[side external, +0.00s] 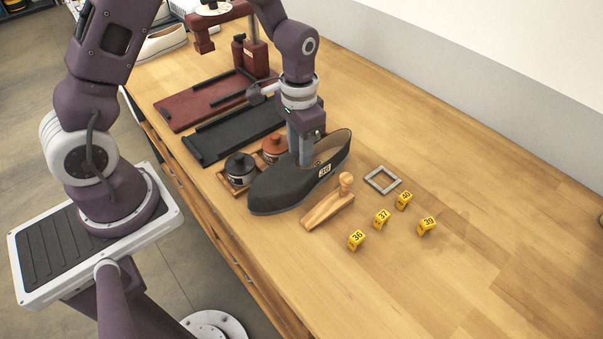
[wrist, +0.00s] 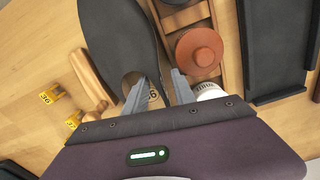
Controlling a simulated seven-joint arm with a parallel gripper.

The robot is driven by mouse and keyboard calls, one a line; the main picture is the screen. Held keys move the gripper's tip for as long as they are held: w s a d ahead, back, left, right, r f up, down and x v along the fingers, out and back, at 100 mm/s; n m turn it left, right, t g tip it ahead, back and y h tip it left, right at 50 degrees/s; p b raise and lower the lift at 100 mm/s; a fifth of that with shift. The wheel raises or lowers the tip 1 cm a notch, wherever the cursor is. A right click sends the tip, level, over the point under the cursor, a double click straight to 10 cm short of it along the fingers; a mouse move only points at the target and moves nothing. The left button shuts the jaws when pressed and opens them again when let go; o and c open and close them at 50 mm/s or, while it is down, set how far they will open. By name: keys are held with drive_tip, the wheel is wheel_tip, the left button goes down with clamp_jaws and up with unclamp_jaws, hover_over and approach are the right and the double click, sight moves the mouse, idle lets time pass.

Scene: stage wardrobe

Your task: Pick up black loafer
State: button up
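The black loafer (side external: 285,186) lies upright on the wooden bench, with a "38" tag on its heel side; its toe points to the lower left. In the wrist view the loafer (wrist: 117,35) fills the top middle, and its opening lies at my fingers. My gripper (side external: 306,160) is pointed down at the rear part of the loafer. In the wrist view my gripper's fingers (wrist: 159,84) stand apart, the left one at the opening and the right one toward the jars. A small label shows between them. Whether either finger touches the loafer I cannot tell.
Black (side external: 241,169) and orange (side external: 274,148) lidded jars stand in a wooden rack close left of the loafer. A wooden shaping tool (side external: 328,208) lies close on its right. Several yellow number markers (side external: 382,218) and a grey frame (side external: 382,180) lie farther right. Black (side external: 232,135) and red trays lie behind.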

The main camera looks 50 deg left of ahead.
drive_tip(key=shift+f, duration=0.45)
clamp_jaws()
drive_tip(key=shift+r, duration=0.1)
idle(1.0)
